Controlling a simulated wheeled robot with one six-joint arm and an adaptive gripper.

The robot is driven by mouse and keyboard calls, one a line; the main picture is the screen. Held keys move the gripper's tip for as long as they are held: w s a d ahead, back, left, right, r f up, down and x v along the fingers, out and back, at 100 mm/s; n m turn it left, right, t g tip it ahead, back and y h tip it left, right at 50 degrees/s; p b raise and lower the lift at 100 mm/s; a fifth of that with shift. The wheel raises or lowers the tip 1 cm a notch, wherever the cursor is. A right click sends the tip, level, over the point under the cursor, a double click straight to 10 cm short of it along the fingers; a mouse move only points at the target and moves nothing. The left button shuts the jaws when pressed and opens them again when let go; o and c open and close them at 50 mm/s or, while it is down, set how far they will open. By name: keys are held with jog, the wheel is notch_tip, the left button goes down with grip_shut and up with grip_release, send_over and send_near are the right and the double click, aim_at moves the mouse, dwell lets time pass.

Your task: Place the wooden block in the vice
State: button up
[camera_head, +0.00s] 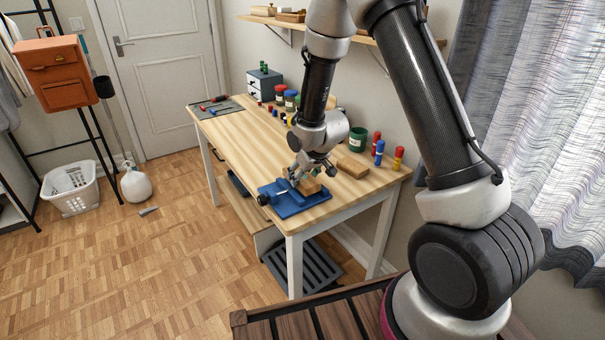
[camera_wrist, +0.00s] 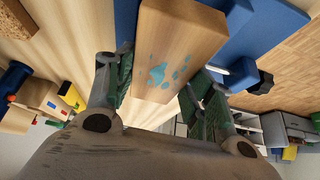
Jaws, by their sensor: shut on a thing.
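The blue vice (camera_head: 289,209) sits at the near end of the desk, with a dark handle knob (camera_head: 263,199) on its left. The wooden block (camera_head: 310,187) is light brown and is held by my gripper (camera_head: 306,174) at the vice. In the wrist view the wooden block (camera_wrist: 178,45) shows teal paint spots and lies between the fingers of my gripper (camera_wrist: 160,78), which are shut on it. The blue vice (camera_wrist: 265,28) is close beside the block there. I cannot tell whether the block is seated between the vice jaws or just above them.
Another wooden block (camera_head: 352,167) lies on the desk (camera_head: 235,128) behind my gripper. A green can (camera_head: 358,139) and red, blue and yellow bottles (camera_head: 379,153) stand along the back. A small drawer box (camera_head: 264,82) is at the far end. The desk's left middle is clear.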

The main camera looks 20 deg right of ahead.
jog(key=shift+f, duration=0.4)
jog(key=o, duration=1.2)
jog(key=shift+r, duration=0.1)
